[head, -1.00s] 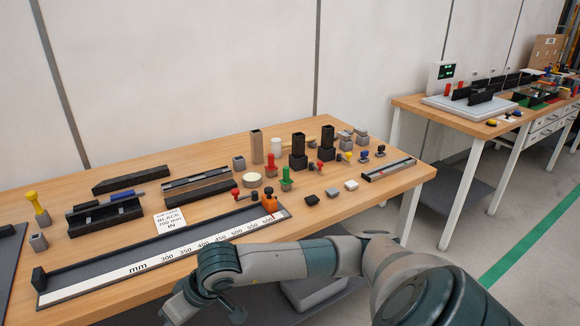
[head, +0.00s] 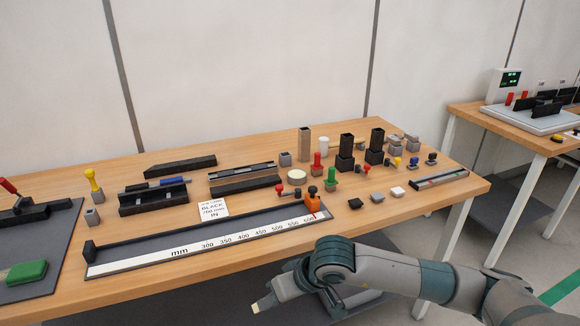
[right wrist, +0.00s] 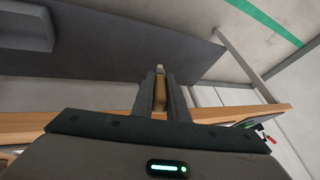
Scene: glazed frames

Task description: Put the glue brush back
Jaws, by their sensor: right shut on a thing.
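My right gripper (head: 272,301) is in front of the table's near edge, low in the head view. It is shut on a slim brown, pale-tipped thing, which looks like the glue brush (head: 261,306). In the right wrist view the brown handle (right wrist: 160,92) sits between the two dark fingers, with its light tip sticking out beyond them. Much of the brush is hidden by the gripper. My left gripper is not in view.
The wooden table (head: 140,295) carries a long ruler channel (head: 200,249), a tall tan block (head: 304,145), black upright holders (head: 346,153) and several small coloured-knob pieces. A grey mat (head: 55,250) with a green block (head: 27,272) lies at left.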

